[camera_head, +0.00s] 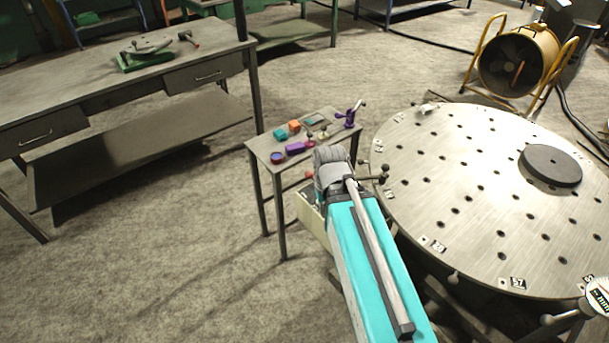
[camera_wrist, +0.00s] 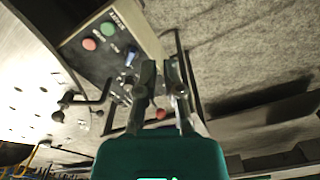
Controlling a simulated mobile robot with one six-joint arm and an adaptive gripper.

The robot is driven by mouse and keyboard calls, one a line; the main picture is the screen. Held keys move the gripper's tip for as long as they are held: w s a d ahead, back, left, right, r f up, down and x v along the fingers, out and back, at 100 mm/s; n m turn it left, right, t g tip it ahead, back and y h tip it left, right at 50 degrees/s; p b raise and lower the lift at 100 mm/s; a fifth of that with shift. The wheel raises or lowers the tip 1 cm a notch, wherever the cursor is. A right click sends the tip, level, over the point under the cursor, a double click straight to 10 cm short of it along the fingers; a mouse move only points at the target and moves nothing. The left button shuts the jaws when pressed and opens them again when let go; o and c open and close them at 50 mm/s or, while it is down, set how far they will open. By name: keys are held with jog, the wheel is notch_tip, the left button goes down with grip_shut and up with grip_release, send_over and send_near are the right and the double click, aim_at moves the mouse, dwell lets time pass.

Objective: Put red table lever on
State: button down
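A small red ball knob (camera_wrist: 161,114) shows in the wrist view between and below the fingers of my gripper. A small red spot (camera_head: 308,174) beside my wrist in the head view may be the same knob. My gripper (camera_wrist: 161,80) is open, its two grey fingers apart with nothing clearly held. It points toward a pale control box (camera_wrist: 120,50), which is partly hidden behind my arm in the head view (camera_head: 312,220). The box carries a red button (camera_wrist: 89,44), a green button (camera_wrist: 107,29) and a blue switch (camera_wrist: 131,57). The red lever's shaft is not clear.
The round perforated table (camera_head: 460,210) stands right of my arm, with a black disc (camera_head: 551,166) on it. A dark crank handle (camera_wrist: 68,100) juts near the box. A small side table (camera_head: 262,150) holds coloured parts. A workbench (camera_head: 110,85) stands left; the floor between is clear.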

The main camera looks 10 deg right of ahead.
aim_at(314, 179)
jog(key=w+a+f+n+t+b, duration=0.1)
jog(key=w+a+f+n+b, duration=0.1)
jog(key=w+n, duration=0.7)
jog(key=w+a+f+n+t+b, duration=0.1)
jog(key=w+a+f+n+b, duration=0.2)
jog(key=w+n, duration=0.6)
jog(key=shift+w+a, duration=0.55)
jog(key=shift+w, duration=3.55)
jog(key=shift+f, duration=0.15)
notch_tip(314, 179, down, 10)
jog(key=w+b, duration=0.2)
jog(key=b, duration=0.8)
jog(key=shift+s+d+r+p, duration=0.1)
jog(key=shift+d+r+p, duration=0.15)
jog(key=shift+d, duration=0.4)
jog(key=shift+s+d+r+p, duration=0.1)
jog(key=shift+d+r+p, duration=0.2)
jog(key=shift+d, duration=0.35)
jog(key=shift+s+d+r+p, duration=0.1)
jog(key=shift+d+r, duration=0.25)
jog(key=shift+d, duration=0.3)
jog(key=shift+w+a+r, duration=0.1)
jog(key=shift+a, duration=0.1)
